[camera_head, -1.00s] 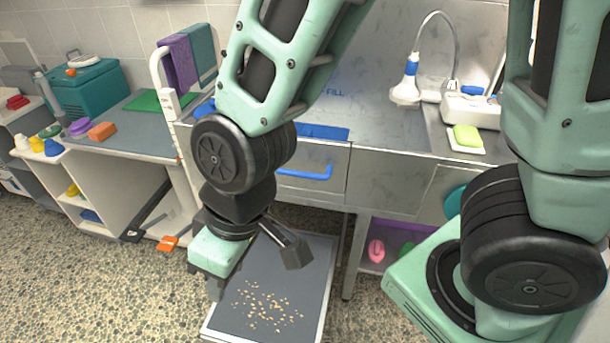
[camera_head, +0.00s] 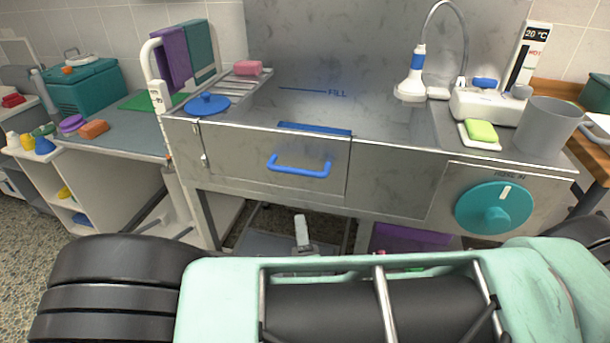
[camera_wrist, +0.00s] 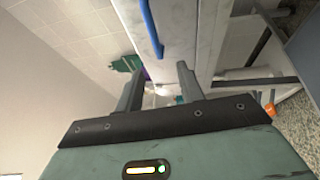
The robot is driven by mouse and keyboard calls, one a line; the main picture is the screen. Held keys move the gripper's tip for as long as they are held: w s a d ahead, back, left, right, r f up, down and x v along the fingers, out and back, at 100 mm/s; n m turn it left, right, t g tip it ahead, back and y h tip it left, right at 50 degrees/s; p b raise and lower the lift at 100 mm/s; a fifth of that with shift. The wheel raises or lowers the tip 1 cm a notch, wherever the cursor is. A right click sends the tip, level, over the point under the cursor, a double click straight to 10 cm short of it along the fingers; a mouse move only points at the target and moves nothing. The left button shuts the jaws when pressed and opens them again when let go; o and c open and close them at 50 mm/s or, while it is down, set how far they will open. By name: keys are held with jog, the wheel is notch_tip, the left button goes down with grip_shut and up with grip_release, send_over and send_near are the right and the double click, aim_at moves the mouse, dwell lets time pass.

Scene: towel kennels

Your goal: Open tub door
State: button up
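The tub door (camera_head: 235,157) is a grey metal front panel with a blue bar handle (camera_head: 300,167). It looks closed, flush with the tub front, with a latch at its left edge. In the wrist view the blue handle (camera_wrist: 151,25) runs along the pale panel, ahead of and above the fingers. My gripper (camera_wrist: 161,72) is open, its two dark fingers apart with nothing between them. The fingers are apart from the handle.
The tub rim holds a blue round lid (camera_head: 207,104), a sprayer (camera_head: 411,75), green soap (camera_head: 481,130) and a grey cup (camera_head: 545,124). A teal dial (camera_head: 493,207) is at right. A side table (camera_head: 112,135) stands left.

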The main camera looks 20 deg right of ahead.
jog(key=p, duration=0.2)
send_near(292, 168)
jog(key=shift+t, duration=0.3)
jog(key=x, duration=0.3)
jog(key=f+x, duration=0.1)
jog(key=x, duration=0.6)
jog(key=shift+w+d+f, duration=0.1)
jog(key=shift+f, duration=0.1)
jog(key=shift+c, duration=0.4)
grip_shut()
